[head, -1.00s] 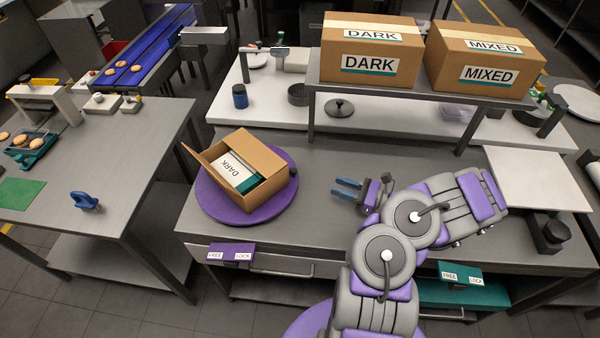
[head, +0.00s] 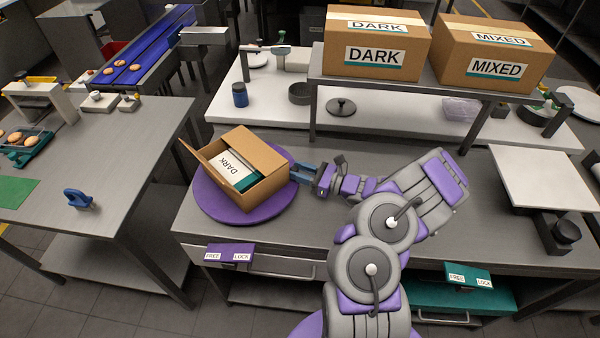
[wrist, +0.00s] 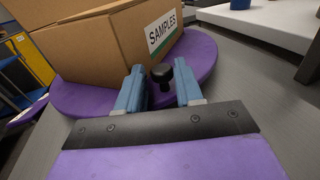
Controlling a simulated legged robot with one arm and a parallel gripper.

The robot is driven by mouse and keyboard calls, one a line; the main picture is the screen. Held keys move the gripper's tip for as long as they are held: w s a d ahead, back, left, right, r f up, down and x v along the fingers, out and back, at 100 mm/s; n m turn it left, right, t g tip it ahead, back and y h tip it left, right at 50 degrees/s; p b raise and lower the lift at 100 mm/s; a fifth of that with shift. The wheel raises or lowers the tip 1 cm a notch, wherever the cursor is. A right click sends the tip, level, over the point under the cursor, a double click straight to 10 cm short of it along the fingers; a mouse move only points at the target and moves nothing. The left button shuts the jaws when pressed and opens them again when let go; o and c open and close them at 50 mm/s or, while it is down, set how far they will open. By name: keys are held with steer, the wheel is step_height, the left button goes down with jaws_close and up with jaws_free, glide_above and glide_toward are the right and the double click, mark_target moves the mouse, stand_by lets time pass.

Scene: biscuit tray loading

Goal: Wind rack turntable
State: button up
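The round purple turntable (head: 222,208) lies on the grey workbench. A black knob (wrist: 162,73) stands at the turntable's near edge. My gripper (head: 298,173) is at the turntable's right edge, beside the box. In the wrist view its blue fingers (wrist: 160,92) are apart, with the knob between or just beyond their tips; contact is not clear.
A purple FREE/LOCK plate (head: 229,253) is on the bench front below the turntable, and a teal one (head: 469,276) is at the right. Cartons marked DARK (head: 375,55) and MIXED (head: 495,68) stand on a raised shelf behind.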

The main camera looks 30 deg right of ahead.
steer(key=shift+d, duration=0.45)
steer(key=shift+c, duration=0.5)
steer(key=shift+a, duration=0.2)
jaws_close()
